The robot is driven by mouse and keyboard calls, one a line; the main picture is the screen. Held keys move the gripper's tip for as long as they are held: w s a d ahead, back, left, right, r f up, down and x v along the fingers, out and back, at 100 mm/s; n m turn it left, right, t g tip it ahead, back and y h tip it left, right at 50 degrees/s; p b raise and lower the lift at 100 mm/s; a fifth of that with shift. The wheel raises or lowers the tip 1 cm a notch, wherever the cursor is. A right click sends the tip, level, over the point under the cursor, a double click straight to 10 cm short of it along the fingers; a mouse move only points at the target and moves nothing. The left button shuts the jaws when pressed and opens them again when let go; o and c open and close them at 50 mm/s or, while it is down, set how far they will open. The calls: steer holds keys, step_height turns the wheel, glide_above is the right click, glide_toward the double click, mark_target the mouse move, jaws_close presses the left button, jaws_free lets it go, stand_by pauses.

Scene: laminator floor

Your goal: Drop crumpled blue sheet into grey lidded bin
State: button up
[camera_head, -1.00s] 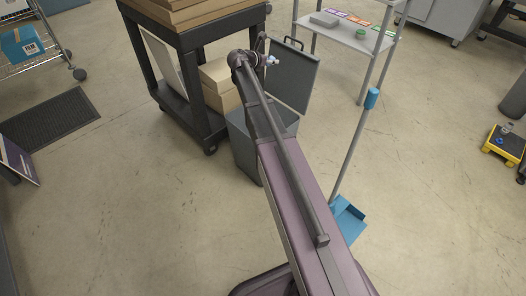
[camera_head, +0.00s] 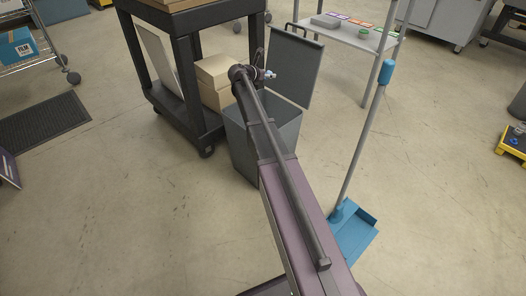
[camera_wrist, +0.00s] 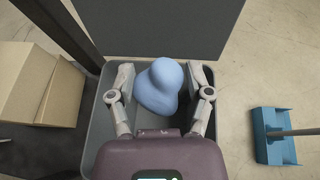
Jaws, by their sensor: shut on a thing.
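The crumpled blue sheet (camera_wrist: 160,88) is a smooth-looking light blue lump between the fingers of my gripper (camera_wrist: 160,90) in the wrist view. My gripper is shut on it. In the wrist view they appear over the mouth of the grey bin (camera_wrist: 96,135), whose dark inside shows around the fingers. In the head view the bin (camera_head: 241,150) stands on the floor with its dark grey lid (camera_head: 292,68) raised at the back. My arm covers part of the bin there, and the sheet is hardly visible by my gripper (camera_head: 266,74).
A black cart (camera_head: 187,80) with cardboard boxes (camera_head: 214,80) stands left of the bin. A blue long-handled dustpan (camera_head: 350,232) stands to the right. A light shelf stand (camera_head: 345,36) is behind it. Floor in front is clear.

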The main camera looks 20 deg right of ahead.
step_height(320, 180, down, 9)
steer(key=w+b, duration=0.3)
steer(key=b, duration=0.4)
steer(key=shift+d, duration=0.45)
steer(key=shift+r, duration=0.1)
steer(key=shift+b, duration=0.35)
step_height(320, 180, down, 6)
steer(key=b, duration=0.5)
steer(key=shift+b, duration=0.35)
steer(key=shift+s, duration=0.1)
steer(key=o, duration=0.7)
steer(key=shift+o, duration=0.2)
